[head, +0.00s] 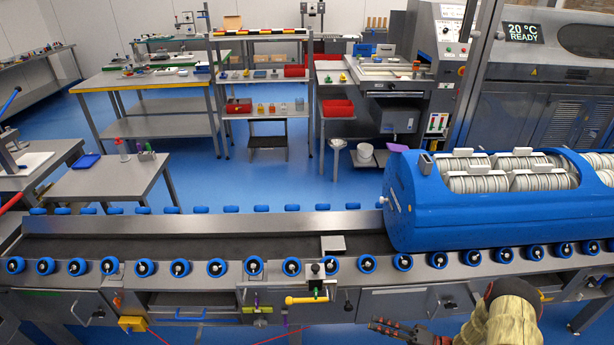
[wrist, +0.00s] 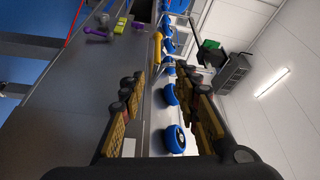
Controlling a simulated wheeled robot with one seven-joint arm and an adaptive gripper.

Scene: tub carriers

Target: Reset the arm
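My arm (head: 507,318) enters at the bottom right of the head view, bent low in front of the conveyor. My gripper (head: 388,328) points left there, below the conveyor's front edge. In the wrist view my gripper (wrist: 158,82) has its two fingers spread wide apart, with nothing between them. The wrist view is turned on its side and shows the conveyor front and its blue rollers (wrist: 172,138) beyond the fingers.
A blue tub carrier with white reels (head: 410,210) sits on the conveyor's right. The conveyor bed (head: 150,248) is bare at left. A yellow handle (head: 306,299) and a yellow block (head: 132,323) sit on the conveyor front. A small table (head: 110,180) stands behind at left.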

